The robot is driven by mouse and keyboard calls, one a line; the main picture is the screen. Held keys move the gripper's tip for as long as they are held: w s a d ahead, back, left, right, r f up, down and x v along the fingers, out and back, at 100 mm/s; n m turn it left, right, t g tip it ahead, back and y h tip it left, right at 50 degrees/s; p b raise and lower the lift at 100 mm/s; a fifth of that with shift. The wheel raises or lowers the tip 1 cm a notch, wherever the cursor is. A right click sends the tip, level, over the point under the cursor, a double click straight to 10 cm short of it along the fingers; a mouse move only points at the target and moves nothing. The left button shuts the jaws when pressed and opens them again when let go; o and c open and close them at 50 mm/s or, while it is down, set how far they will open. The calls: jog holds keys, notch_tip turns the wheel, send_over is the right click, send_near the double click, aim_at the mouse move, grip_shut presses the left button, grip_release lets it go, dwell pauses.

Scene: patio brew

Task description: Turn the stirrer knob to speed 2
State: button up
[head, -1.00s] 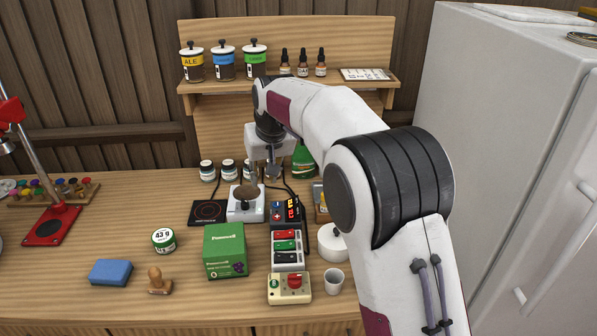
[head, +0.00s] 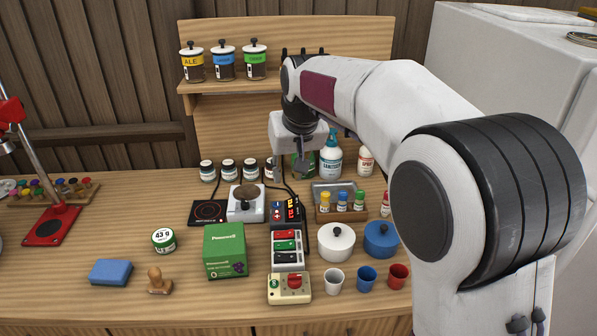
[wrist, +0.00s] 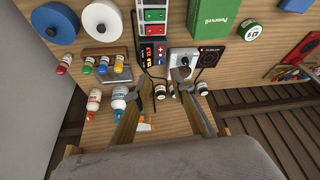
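A cream box (head: 290,288) with a red knob (head: 295,282) and a green button sits at the counter's front. No frame shows a readable speed mark on either. My gripper (head: 303,165) hangs over the back of the counter, right of the white unit and apart from both. In the wrist view its two fingers (wrist: 164,90) are spread with nothing held between them.
A red digital display (head: 287,211) and a switch block (head: 287,250) stand between the white unit and the cream box. A green box (head: 225,250) is to the left. A white pot (head: 336,242), a blue pot (head: 381,239), cups and bottles crowd the right.

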jog(key=shift+s+d+r, duration=0.45)
jog(key=shift+s+d, duration=0.05)
jog(key=shift+s, duration=0.25)
jog(key=shift+s+d+r, duration=0.4)
jog(key=shift+s+d, duration=0.1)
jog(key=shift+s, duration=0.25)
send_near(245, 202)
jog(key=w+f, duration=0.1)
jog(key=shift+a+f, duration=0.1)
jog(key=shift+f, duration=0.1)
jog(key=shift+x, duration=3.9)
